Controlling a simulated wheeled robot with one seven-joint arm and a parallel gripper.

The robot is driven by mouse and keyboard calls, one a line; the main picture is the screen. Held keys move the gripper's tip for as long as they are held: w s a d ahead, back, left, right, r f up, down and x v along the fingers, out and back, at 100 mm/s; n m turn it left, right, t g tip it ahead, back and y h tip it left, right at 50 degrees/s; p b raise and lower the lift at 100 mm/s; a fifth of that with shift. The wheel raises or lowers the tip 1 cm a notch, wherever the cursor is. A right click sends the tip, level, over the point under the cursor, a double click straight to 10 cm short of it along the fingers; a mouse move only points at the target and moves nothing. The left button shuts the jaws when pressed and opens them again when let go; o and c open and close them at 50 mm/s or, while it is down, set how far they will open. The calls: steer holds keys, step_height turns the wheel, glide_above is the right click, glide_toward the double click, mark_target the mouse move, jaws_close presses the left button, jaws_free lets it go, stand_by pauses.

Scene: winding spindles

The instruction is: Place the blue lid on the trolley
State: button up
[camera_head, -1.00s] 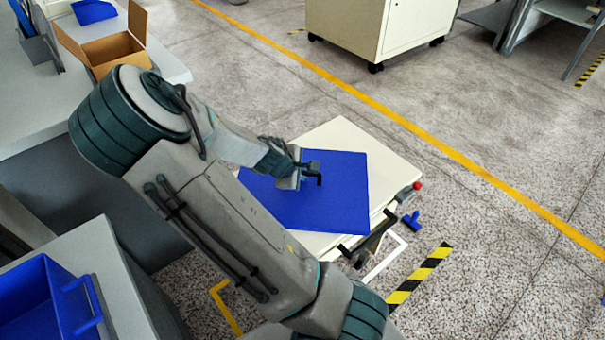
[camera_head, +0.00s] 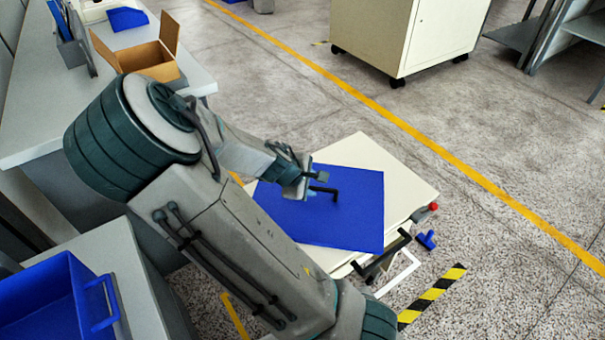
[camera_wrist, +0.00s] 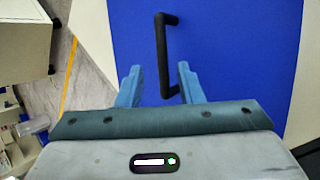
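The blue lid (camera_head: 345,225) is a flat blue square with a black bar handle (camera_head: 325,190). It lies over the cream trolley top (camera_head: 400,180), covering its left and near part. Its near right corner reaches past the trolley's edge in the picture; I cannot tell whether it overhangs. My gripper (camera_head: 306,185) is just left of the handle. In the wrist view, the fingers (camera_wrist: 160,85) are open and apart, with the lid (camera_wrist: 230,50) beyond them. The handle (camera_wrist: 161,50) extends ahead, its near end between the fingertips, nearer the right one. Contact is unclear.
A red knob (camera_head: 434,206) and black handle (camera_head: 382,258) are at the trolley's edge. A blue bin (camera_head: 45,300) stands lower left. A counter at left holds an open cardboard box (camera_head: 140,62). A cream cabinet (camera_head: 405,35) stands behind.

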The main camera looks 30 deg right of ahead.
steer(key=s+a+r+m+y+p, duration=0.2)
steer(key=s+a+r+m+y, duration=0.5)
steer(key=s+a+r, duration=0.7)
step_height(320, 180, up, 4)
steer(key=shift+s+f+m, duration=0.1)
steer(key=shift+s+m, duration=0.9)
steer(key=shift+m, duration=0.2)
